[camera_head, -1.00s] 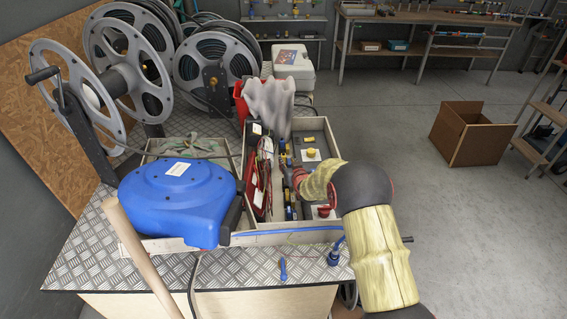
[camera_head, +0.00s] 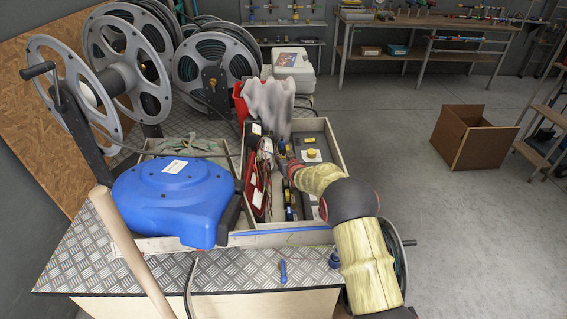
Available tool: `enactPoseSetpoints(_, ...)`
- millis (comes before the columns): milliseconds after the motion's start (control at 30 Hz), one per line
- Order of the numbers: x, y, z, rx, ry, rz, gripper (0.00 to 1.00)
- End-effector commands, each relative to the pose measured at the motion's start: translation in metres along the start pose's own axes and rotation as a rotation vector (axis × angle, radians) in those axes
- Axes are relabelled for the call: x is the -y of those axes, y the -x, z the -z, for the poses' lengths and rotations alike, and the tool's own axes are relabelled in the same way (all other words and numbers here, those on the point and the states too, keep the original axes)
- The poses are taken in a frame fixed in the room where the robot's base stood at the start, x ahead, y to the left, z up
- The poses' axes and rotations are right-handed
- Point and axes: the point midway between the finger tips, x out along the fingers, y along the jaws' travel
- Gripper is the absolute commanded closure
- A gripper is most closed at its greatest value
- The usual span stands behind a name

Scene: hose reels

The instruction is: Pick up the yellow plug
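A small yellow plug (camera_head: 312,153) sits on a white label on a grey box in the right part of the wooden tray (camera_head: 338,150). My arm, in a yellowish sleeve, reaches over the tray from the right. My gripper (camera_head: 282,163) is at the arm's far end, small and dark, low over the middle of the tray. It is left of the yellow plug and apart from it. Its fingers are too small and too dark to tell whether they are open. My forearm hides the tray's front right part.
Large metal hose reels (camera_head: 215,70) fill the back left. A blue screwdriver (camera_head: 283,271) lies on the front plate.

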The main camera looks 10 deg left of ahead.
Motion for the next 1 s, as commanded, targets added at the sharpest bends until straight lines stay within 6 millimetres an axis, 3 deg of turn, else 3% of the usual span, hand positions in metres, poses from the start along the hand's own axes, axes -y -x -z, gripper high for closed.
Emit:
enactPoseSetpoints(100,0.0001,0.0003,0.0003,0.000,0.000,0.000,0.71)
enactPoseSetpoints(600,0.0002,0.0004,-0.0002,0.001,0.001,0.000,1.00)
enactPoseSetpoints(1000,0.0002,0.0006,0.0003,0.000,0.001,0.000,1.00)
